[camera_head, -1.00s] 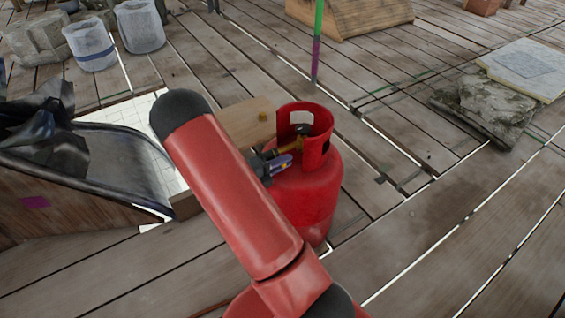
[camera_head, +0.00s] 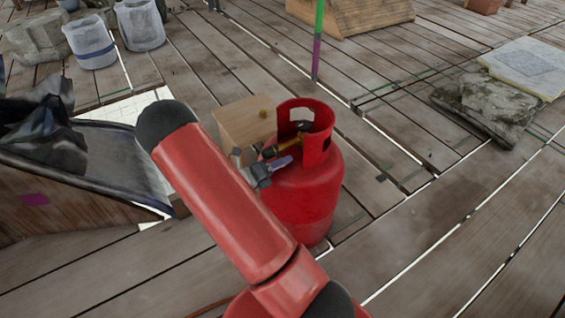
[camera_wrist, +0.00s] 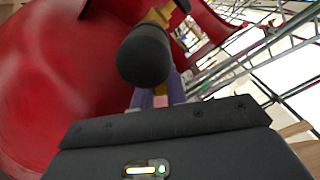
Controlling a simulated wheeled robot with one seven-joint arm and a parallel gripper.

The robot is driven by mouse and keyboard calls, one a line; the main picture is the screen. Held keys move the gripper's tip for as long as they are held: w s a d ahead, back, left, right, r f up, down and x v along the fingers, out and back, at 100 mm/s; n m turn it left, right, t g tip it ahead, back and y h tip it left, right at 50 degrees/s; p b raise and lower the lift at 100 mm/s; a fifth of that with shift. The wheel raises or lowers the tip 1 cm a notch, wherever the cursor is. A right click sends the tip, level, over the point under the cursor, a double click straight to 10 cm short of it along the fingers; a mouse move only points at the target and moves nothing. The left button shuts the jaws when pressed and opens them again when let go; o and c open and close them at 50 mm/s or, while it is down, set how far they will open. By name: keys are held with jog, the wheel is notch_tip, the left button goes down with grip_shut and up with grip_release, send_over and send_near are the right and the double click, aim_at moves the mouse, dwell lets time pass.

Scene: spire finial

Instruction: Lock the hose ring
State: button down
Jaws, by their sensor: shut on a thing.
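A red gas cylinder (camera_head: 308,205) stands upright on the planks in the head view, with a red collar around a brass valve (camera_head: 286,141). A dark fitting sits at the valve's near-left side; it shows in the wrist view as a black rounded cylinder (camera_wrist: 145,56). My gripper (camera_head: 283,163) is at the valve's near-left side. In the wrist view its purple fingers (camera_wrist: 159,97) are close together just below the black cylinder, shut on a small part there. That part, apparently the hose ring, is mostly hidden by the cylinder and fingers.
A dark-lined trough (camera_head: 120,165) is at left. A green and purple pole (camera_head: 317,45) stands behind. A stone slab (camera_head: 487,108) lies at right. The planks at front right are clear.

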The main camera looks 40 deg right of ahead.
jog(key=shift+w+f+m+b, duration=0.15)
jog(key=shift+f+m+b, duration=0.1)
jog(key=shift+m, duration=0.45)
jog(key=shift+w+f+m+b, duration=0.1)
jog(key=shift+w+f+m, duration=0.1)
jog(key=shift+m, duration=0.5)
jog(key=c, duration=1.4)
grip_release()
